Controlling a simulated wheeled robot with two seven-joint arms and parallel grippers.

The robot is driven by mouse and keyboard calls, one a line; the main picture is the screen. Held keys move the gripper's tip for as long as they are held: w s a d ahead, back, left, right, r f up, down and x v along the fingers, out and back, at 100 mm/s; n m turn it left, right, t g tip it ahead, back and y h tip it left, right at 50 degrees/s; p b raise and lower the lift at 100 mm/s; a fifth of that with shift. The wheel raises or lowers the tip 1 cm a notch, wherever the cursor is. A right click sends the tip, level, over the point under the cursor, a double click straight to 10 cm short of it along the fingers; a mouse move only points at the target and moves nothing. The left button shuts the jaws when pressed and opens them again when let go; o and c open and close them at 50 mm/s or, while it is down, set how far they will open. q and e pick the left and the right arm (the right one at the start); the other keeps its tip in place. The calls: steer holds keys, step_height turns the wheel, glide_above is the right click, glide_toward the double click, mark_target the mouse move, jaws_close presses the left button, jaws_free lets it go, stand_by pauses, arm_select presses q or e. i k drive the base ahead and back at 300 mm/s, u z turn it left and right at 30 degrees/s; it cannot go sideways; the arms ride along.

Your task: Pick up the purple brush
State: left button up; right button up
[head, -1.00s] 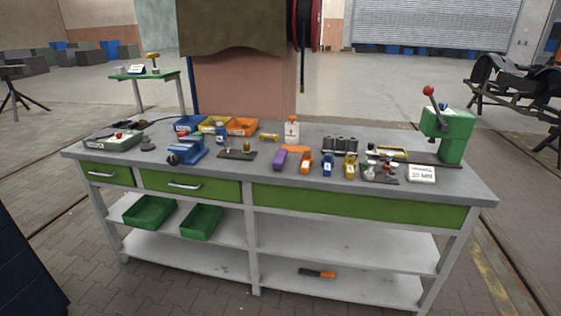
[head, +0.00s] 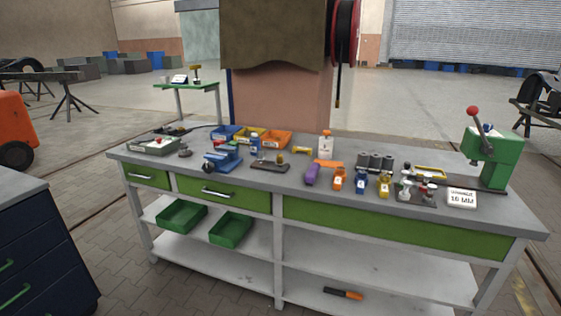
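A purple object (head: 312,173), which looks like the purple brush, lies on the grey top of the workbench (head: 262,188), right of the middle and near the front. It is left of an orange item (head: 339,179) in a row with a blue one and a yellow one. A flat orange piece (head: 328,163) lies just behind it. The purple object is too small here to make out bristles. Neither of my grippers shows in the head view.
A green press (head: 492,158) stands at the bench's right end, with a white sign (head: 461,197) beside it. A blue vise (head: 223,160) and open bins (head: 277,139) are further left. A dark cabinet (head: 40,245) stands at the lower left. Paved floor lies before the bench.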

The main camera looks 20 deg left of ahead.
mark_target(311, 174)
steer(key=z, duration=0.85)
steer(key=i, duration=1.9)
steer(key=u, duration=0.85)
steer(key=i, duration=0.55)
steer(key=u, duration=0.55)
